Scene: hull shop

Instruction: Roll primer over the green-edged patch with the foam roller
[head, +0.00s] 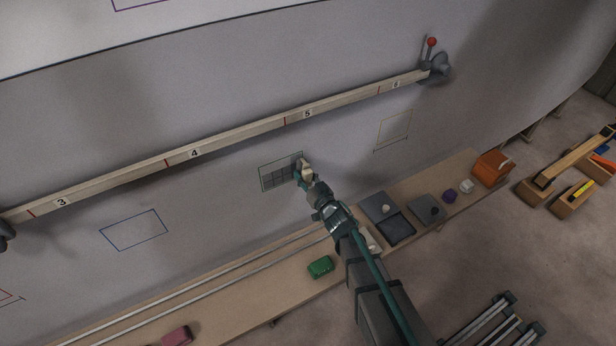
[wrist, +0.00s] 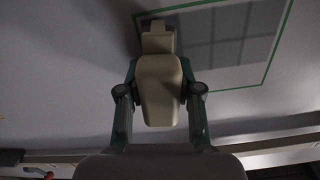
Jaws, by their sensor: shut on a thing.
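The green-edged patch (head: 277,174) is on the light grey hull wall, below the rail in the head view. It also shows at the upper right of the wrist view (wrist: 232,50), with darker grey rectangular areas inside its green line. My gripper (wrist: 160,92) is shut on the pale beige body of the foam roller (wrist: 158,70). In the head view my gripper (head: 314,186) is at the patch's right edge, with the roller (head: 306,171) overlapping that edge. I cannot tell whether the roller touches the wall.
A numbered rail (head: 240,140) crosses the wall above the patch, ending at a red-knobbed clamp (head: 432,62). A blue outline (head: 134,230) lies to the left. The bench (head: 230,300) below holds a green block (head: 320,267), dark trays (head: 396,229) and an orange box (head: 492,168).

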